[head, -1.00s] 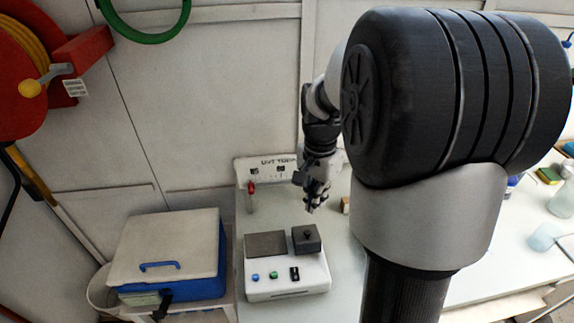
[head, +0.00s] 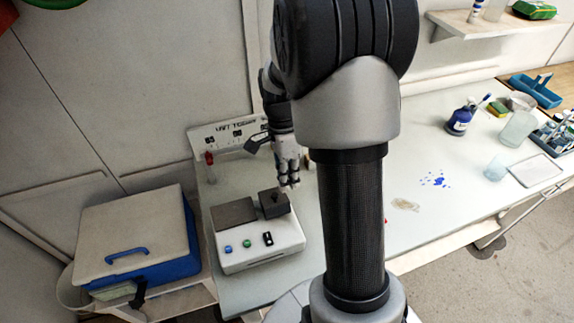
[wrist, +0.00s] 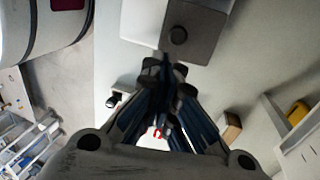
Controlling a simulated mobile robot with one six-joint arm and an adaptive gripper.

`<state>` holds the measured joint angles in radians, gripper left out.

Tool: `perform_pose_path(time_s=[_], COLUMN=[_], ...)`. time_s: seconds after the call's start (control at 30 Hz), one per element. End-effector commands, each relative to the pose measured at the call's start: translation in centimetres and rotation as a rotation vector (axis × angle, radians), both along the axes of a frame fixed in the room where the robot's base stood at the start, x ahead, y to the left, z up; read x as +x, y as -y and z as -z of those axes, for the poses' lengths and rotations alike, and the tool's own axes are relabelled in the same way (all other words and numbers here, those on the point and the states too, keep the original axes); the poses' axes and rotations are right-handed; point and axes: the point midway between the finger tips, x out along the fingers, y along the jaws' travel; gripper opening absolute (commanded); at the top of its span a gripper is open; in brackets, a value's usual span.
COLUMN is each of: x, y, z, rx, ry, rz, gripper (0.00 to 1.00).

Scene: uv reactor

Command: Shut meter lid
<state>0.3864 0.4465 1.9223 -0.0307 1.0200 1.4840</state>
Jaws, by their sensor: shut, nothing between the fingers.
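The meter (head: 262,258) is a white box on the bench, with buttons and a switch on its front. A flat dark grey panel (head: 235,214) covers its left top. A dark square lid-like block (head: 268,211) with a round knob sits at the right top; it also shows in the wrist view (wrist: 205,18). I cannot tell whether it sits fully down. My gripper (head: 289,187) is shut and empty, pointing down just behind and right of the block. In the wrist view my gripper (wrist: 167,66) is close to the knob (wrist: 178,36); contact is unclear.
A blue and white cooler box (head: 140,240) stands to the left. A labelled white panel (head: 225,133) stands behind the meter. A small wooden block (wrist: 231,127) lies on the bench. A blue bottle (head: 459,121) and glassware stand far right. The bench middle right is mostly clear.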

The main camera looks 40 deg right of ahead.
Motion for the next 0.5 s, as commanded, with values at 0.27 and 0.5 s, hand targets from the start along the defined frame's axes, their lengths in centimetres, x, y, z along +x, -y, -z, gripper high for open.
perform_pose_path(time_s=[0.27,0.5], x=[-0.8,-0.8], y=[-0.2,-0.2], z=[3.1,3.4], rx=[0.000,0.000], ry=[-0.001,0.001], rz=[0.000,0.000], gripper=[0.00,0.00])
